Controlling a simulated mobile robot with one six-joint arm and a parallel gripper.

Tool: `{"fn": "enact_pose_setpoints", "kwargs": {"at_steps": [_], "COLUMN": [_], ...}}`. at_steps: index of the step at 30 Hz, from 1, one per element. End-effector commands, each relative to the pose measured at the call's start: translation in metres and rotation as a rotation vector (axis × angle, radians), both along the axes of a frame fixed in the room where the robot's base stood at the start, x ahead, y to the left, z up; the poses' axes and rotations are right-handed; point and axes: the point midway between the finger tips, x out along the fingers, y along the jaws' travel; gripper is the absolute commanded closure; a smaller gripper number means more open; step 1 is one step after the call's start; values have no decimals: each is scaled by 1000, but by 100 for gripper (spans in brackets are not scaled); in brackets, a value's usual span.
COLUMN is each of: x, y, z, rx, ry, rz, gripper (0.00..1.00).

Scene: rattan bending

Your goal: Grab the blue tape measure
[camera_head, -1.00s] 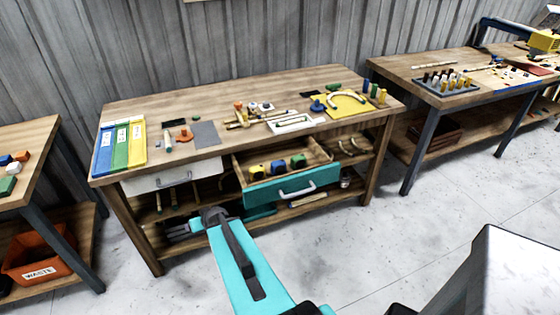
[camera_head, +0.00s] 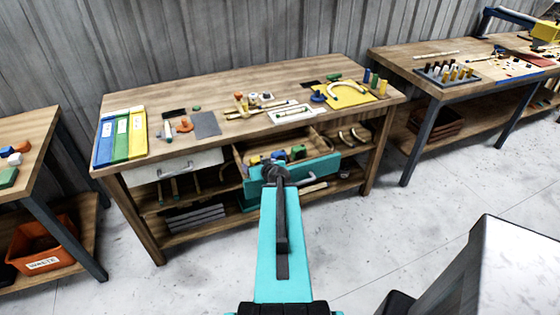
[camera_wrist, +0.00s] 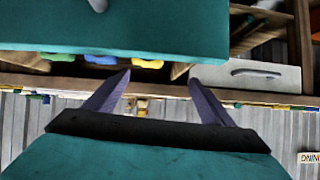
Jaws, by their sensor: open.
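The blue tape measure (camera_head: 279,155) sits in the open teal drawer (camera_head: 318,171), between a yellow tape measure (camera_head: 254,160) and a green one (camera_head: 298,152). My gripper (camera_head: 273,171) is in front of the drawer's front panel and hides part of it; its fingertips are hard to make out in the head view. In the wrist view, which looks upside down, my gripper (camera_wrist: 160,80) has its two fingers apart with nothing between them. There the blue tape measure (camera_wrist: 100,59) shows partly, below the drawer front (camera_wrist: 110,35), near the left finger.
The workbench top (camera_head: 215,95) above the drawer holds several tools and parts. A white closed drawer (camera_head: 172,166) is to the left, and a shelf (camera_head: 185,236) lies below. A second bench (camera_head: 400,62) stands right, another left. The floor in front is clear.

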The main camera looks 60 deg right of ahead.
Motion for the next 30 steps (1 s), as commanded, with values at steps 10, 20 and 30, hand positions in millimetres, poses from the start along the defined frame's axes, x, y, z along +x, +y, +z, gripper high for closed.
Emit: {"fn": "enact_pose_setpoints", "kwargs": {"at_steps": [10, 20, 30], "x": [-74, -113, -115], "y": [-50, -72, -73], "z": [0, 10, 11], "rx": [-63, -125, -130], "ry": [-44, -77, -79], "rz": [2, 7, 9], "gripper": [23, 23, 23]}}
